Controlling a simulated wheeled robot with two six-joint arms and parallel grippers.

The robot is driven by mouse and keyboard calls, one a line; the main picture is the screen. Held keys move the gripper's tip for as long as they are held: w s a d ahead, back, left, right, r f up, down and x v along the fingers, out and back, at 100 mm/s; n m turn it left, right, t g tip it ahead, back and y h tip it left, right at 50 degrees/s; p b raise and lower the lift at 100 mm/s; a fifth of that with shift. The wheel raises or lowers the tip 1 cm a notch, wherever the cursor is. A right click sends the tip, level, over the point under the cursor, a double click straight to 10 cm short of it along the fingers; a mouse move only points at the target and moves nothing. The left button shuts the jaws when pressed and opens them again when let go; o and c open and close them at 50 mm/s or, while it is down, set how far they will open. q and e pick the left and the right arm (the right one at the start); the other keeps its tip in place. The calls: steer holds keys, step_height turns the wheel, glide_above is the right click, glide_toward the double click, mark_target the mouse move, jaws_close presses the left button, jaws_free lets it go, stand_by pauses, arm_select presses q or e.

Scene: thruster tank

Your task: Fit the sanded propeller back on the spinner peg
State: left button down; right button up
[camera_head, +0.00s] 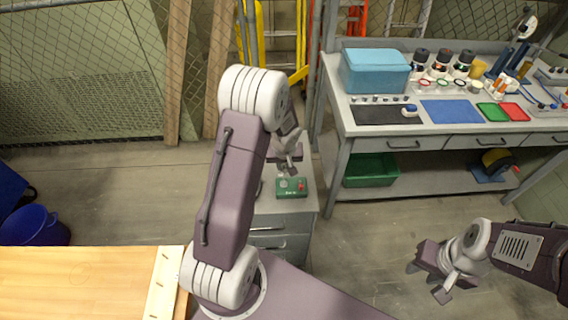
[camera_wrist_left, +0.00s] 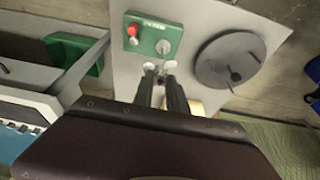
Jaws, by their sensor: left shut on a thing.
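My left gripper (camera_head: 289,166) is low over the small grey cabinet top, just behind the green box. Its fingers (camera_wrist_left: 161,76) are closed on a small pale grey piece (camera_wrist_left: 150,68), which looks like the propeller; its outline is partly hidden. The green box (camera_head: 291,188) has a red button and a round grey part; it also shows in the left wrist view (camera_wrist_left: 151,32). A dark round disc (camera_wrist_left: 215,53) with a small nub lies beside it, mostly hidden by my arm in the head view. I cannot tell which part is the spinner peg. My right gripper (camera_head: 428,282) is open and empty over the floor.
The workbench (camera_head: 340,115) at back right carries a blue bin (camera_head: 375,70), bottles, and blue, green and red mats. A wooden tabletop (camera_head: 75,285) is at lower left and a blue bucket (camera_head: 40,227) stands beyond it. The floor between cabinet and bench is clear.

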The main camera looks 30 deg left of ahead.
mark_target(284, 173)
arm_select(q)
step_height(284, 173, down, 2)
steer(key=shift+b, duration=0.5)
steer(key=shift+w, duration=0.1)
steer(key=shift+f+b, duration=0.15)
steer(key=shift+b, duration=0.25)
stand_by(0.5)
steer(key=shift+f, duration=0.2)
steer(key=shift+f+b, duration=0.55)
steer(key=shift+b, duration=0.35)
steer(key=shift+f, duration=0.1)
steer(key=shift+f+b, duration=0.45)
steer(key=shift+b, duration=0.2)
steer(key=shift+f+b, duration=0.25)
steer(key=shift+b, duration=0.05)
steer(key=shift+f+b, duration=0.55)
steer(key=shift+b, duration=0.05)
